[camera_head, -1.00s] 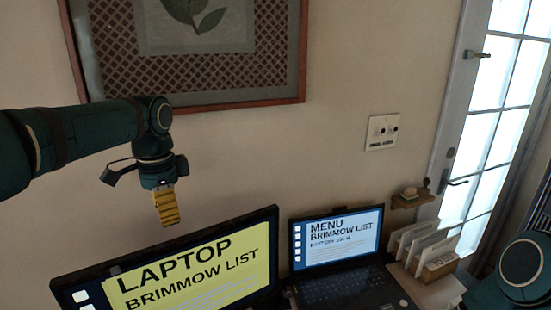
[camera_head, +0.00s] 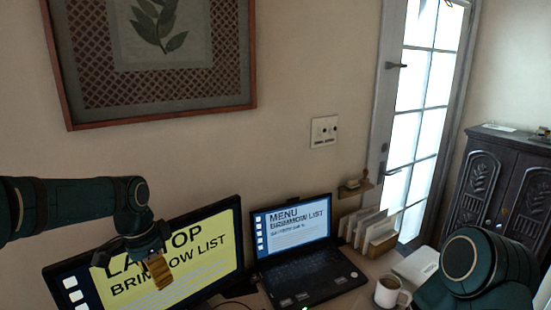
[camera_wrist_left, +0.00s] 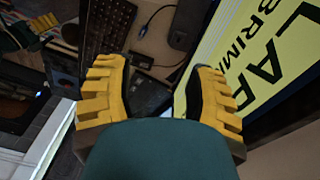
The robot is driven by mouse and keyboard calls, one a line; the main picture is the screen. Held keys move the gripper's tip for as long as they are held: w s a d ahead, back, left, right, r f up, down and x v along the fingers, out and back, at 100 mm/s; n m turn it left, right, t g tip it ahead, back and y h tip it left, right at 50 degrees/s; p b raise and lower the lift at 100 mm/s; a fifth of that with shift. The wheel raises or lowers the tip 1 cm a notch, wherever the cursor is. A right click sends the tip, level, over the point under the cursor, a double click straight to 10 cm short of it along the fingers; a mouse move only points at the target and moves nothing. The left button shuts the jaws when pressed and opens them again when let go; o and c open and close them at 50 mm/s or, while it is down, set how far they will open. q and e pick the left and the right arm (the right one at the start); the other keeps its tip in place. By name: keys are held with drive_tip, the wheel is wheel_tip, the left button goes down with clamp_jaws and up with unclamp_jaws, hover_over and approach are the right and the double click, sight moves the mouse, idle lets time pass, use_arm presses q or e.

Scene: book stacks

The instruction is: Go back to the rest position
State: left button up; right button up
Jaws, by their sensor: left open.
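My left gripper (camera_head: 157,268) hangs in front of the large yellow monitor in the head view, its yellow finger pointing down. In the left wrist view its two yellow fingers (camera_wrist_left: 156,98) are spread wide with nothing between them. The desk with cables and a keyboard shows beyond them. My right arm shows at the lower right of the head view, but its gripper is out of the frame.
The yellow-screen monitor (camera_head: 200,285) stands close behind the left gripper. A laptop (camera_head: 290,225) sits to its right. A letter holder (camera_head: 381,243) and a white mug (camera_head: 388,292) are near my right arm. A door (camera_head: 383,130) and dark cabinet (camera_head: 481,190) stand farther right.

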use_arm(q)
drive_tip(key=s+d+f+n+h, duration=0.1)
drive_tip(key=s+d+f+n, duration=0.1)
drive_tip(key=f, duration=0.8)
drive_tip(key=s+d+f+n+h+b, duration=0.1)
drive_tip(key=s+d+f+n, duration=0.2)
drive_tip(key=f, duration=0.7)
drive_tip(key=s+d+f+n+t, duration=0.1)
drive_tip(key=s+d+f+n, duration=0.1)
drive_tip(key=s+d+f, duration=0.3)
drive_tip(key=shift+s+d+f+n+h, duration=0.15)
drive_tip(key=shift+s+d+f+h, duration=0.05)
drive_tip(key=shift+d+f, duration=1.1)
drive_tip(key=shift+s+d+f+n+h, duration=0.2)
drive_tip(key=shift+d+f, duration=0.75)
drive_tip(key=shift+f, duration=0.5)
drive_tip(key=s+f, duration=0.1)
drive_tip(key=s+d+f+n, duration=0.1)
drive_tip(key=s, duration=0.1)
drive_tip(key=s+f+n, duration=0.1)
drive_tip(key=s, duration=0.1)
drive_tip(key=shift+s+d+f+b, duration=0.15)
drive_tip(key=shift+s+f+b, duration=0.05)
drive_tip(key=shift+f+b, duration=0.1)
drive_tip(key=shift+s+f+n+t, duration=0.15)
drive_tip(key=shift+s+n+t, duration=0.15)
drive_tip(key=shift+s+n, duration=0.1)
drive_tip(key=shift+w, duration=0.1)
drive_tip(key=shift+c, duration=0.8)
